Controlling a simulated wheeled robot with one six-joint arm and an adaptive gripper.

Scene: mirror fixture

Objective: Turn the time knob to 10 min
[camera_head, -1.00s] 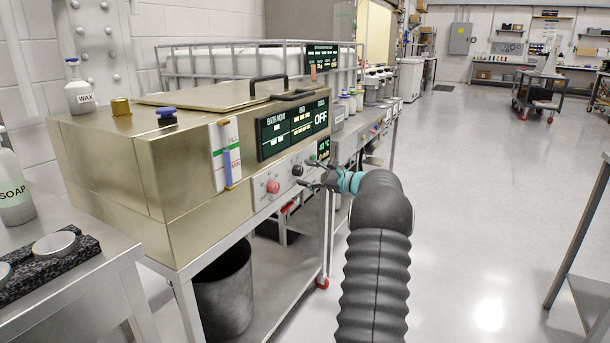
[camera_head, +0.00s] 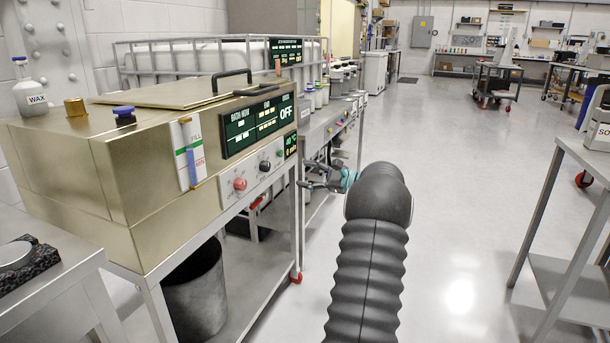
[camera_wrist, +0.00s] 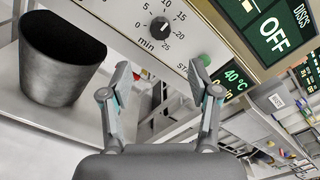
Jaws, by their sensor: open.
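The time knob (camera_wrist: 160,27) is black and round, with a dial marked in minutes around it, at the top of the wrist view. Its pointer setting is too small to read surely. In the head view the black knob (camera_head: 264,165) sits on the front control panel of the brass-coloured bath (camera_head: 165,215), between a red knob (camera_head: 240,184) and a green button (camera_head: 279,153). My gripper (camera_wrist: 160,78) is open and empty, its fingers apart below the knob in the wrist view, not touching it. In the head view my gripper (camera_head: 308,177) is right of the panel.
A dark bin (camera_wrist: 62,58) stands on the shelf under the bath; it also shows in the head view (camera_head: 195,295). A display reads OFF (camera_head: 257,122). A metal table (camera_head: 570,180) stands at the right. The floor (camera_head: 460,230) between is clear.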

